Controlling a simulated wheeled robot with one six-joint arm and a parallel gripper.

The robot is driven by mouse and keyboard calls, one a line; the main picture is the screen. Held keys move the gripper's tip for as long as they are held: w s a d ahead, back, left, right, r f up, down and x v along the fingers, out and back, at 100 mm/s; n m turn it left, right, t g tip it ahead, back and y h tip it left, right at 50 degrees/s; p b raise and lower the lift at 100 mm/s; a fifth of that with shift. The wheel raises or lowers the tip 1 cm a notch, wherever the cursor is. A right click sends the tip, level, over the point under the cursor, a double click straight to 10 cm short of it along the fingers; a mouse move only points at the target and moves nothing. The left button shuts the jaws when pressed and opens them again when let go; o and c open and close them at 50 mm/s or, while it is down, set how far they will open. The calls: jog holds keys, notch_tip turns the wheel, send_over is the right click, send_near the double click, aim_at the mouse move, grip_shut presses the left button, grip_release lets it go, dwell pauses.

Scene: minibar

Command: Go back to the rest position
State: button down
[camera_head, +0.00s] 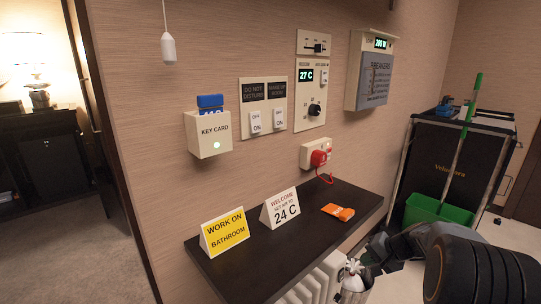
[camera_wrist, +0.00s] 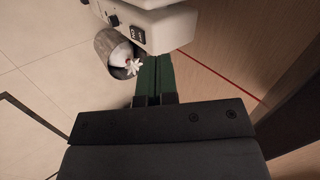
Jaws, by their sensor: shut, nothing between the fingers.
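My gripper (camera_head: 370,262) is low at the bottom right of the head view, in front of the dark shelf's right end and beside a small metal bin (camera_head: 352,284) under it. In the wrist view, the two green fingers of my gripper (camera_wrist: 153,64) lie side by side, closed with nothing between them. The metal bin (camera_wrist: 108,50) with white crumpled contents is just left of the fingertips there. A white radiator valve housing (camera_wrist: 165,25) is just beyond the fingertips. I cannot tell the exact gap to either.
The dark shelf (camera_head: 285,240) holds a yellow sign (camera_head: 226,232), a white sign (camera_head: 281,208) and an orange packet (camera_head: 338,211). A radiator (camera_head: 318,281) is below it. A cleaning cart (camera_head: 457,172) with a green bucket (camera_head: 437,212) stands right. Wall panels hang above.

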jog(key=s+a+r+n+h+p, duration=0.2)
jog(key=s+a+r+p, duration=0.2)
jog(key=r, duration=0.6)
jog(key=s+a+r+n+g+h+p, duration=0.1)
jog(key=s+a+r+n+h+p, duration=0.1)
jog(key=s+a+r+p, duration=0.3)
jog(key=s+a+r+n+h+p, duration=0.1)
jog(key=s+a+r+n+p, duration=0.3)
jog(key=s+r+p, duration=0.7)
notch_tip(320, 180, up, 6)
jog(key=a+p, duration=0.1)
jog(key=p, duration=0.2)
jog(key=shift+s+a+g+h, duration=0.25)
jog(key=shift+g+h, duration=0.15)
jog(key=shift+f, duration=0.1)
